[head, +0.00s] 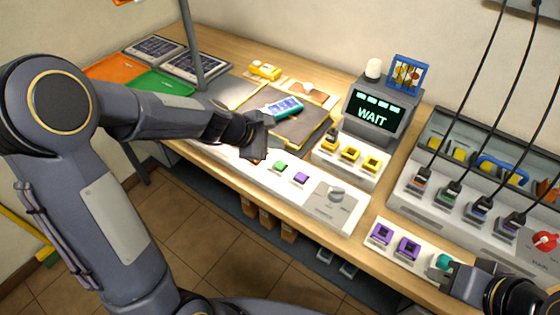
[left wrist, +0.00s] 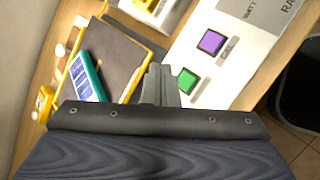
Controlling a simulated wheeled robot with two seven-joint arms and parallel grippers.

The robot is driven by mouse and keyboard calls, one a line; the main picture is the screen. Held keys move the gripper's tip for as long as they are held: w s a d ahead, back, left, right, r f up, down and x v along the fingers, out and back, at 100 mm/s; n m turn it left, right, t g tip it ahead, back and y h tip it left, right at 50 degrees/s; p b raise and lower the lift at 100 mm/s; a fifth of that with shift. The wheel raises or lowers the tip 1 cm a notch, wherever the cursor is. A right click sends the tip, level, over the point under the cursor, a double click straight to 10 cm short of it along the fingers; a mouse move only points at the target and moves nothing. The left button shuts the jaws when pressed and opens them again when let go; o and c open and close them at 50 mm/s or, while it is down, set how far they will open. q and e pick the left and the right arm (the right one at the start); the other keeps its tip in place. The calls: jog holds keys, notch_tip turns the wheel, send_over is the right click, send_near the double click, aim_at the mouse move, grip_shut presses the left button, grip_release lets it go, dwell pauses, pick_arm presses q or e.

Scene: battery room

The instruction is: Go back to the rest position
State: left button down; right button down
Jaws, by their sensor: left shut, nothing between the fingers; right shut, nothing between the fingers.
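My left arm comes in from the left in the head view. Its gripper (head: 257,150) hangs over the front left of the bench, near the white panel with the green button (head: 280,166) and purple button (head: 300,178). In the left wrist view the gripper (left wrist: 160,82) is shut and empty, with the green button (left wrist: 187,80) and purple button (left wrist: 211,42) beyond it. My right gripper (head: 447,277) is at the lower right, shut and empty, by the front panel with purple sockets (head: 407,247). Part of the right arm is cut off by the frame.
A teal meter (head: 284,107) lies on a dark mat (head: 300,128). A tester reading WAIT (head: 372,115) stands behind yellow blocks (head: 350,154). Cables hang into the charger box (head: 463,207) at right. Green tray (head: 160,84) and a grey post (head: 190,45) stand at left.

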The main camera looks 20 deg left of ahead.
dwell(0.6)
pick_arm(q)
jog(key=s+a+r+m, duration=0.2)
jog(key=s+r+m, duration=0.6)
jog(key=s, duration=0.4)
jog(key=s+a+f+m+g+y, duration=0.1)
jog(key=s+a+f+m+y, duration=0.1)
jog(key=s+m, duration=0.6)
jog(key=s+a, duration=0.1)
jog(key=s, duration=0.6)
jog(key=shift+s+f+m+y, duration=0.15)
jog(key=shift+f+m+y, duration=0.05)
jog(key=shift+m+y, duration=0.1)
dwell(4.4)
